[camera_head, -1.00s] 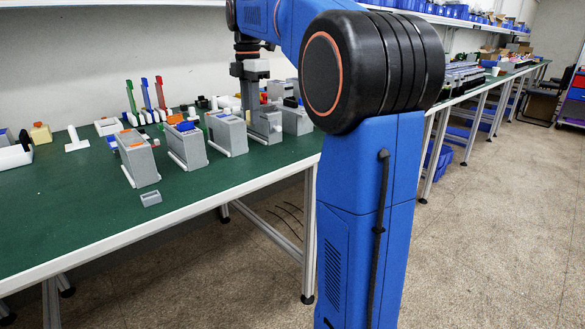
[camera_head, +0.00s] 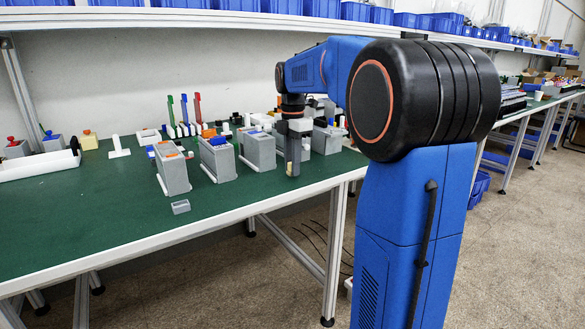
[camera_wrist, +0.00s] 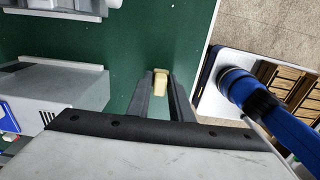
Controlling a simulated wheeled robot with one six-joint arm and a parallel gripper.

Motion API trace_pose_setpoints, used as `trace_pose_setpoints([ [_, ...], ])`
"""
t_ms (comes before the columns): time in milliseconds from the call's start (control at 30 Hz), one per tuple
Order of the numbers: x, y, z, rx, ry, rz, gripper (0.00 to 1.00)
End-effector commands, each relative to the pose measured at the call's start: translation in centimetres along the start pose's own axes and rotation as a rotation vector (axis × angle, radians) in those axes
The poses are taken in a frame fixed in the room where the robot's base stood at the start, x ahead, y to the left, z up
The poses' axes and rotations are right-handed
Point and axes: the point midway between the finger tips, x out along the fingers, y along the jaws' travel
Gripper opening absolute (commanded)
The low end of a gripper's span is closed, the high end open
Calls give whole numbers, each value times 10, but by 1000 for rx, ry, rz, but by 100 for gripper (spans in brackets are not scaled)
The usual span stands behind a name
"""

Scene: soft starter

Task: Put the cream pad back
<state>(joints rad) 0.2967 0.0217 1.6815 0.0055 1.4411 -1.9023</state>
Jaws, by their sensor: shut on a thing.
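My gripper (camera_wrist: 161,84) points down at the green table. Its two dark fingers are shut on a small cream pad (camera_wrist: 161,73), which sticks out at the fingertips in the wrist view. In the head view my gripper (camera_head: 293,168) is in front of the row of grey units, near the table's front edge, and low over the table. I cannot tell whether the pad touches the table. A grey unit (camera_wrist: 62,88) stands left of the fingers in the wrist view, apart from them. Which place the pad belongs to does not show.
Several grey units (camera_head: 215,160) stand in a row left of my gripper. A small grey block (camera_head: 181,207) lies in front of them. The front left of the green table (camera_head: 100,220) is clear.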

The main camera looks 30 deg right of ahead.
Motion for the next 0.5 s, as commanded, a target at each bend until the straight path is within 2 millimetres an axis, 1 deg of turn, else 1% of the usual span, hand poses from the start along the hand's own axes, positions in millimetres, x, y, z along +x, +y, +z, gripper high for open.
trace_pose_setpoints([
  [33, 6, 0, 0, 0, 1, -2, 0],
  [100, 10, 0, 0, 0, 0, -1, 0],
  [467, 13, 0, 0, 0, 0, 0, 0],
  [500, 13, 0, 0, 0, 0, 0, 26],
])
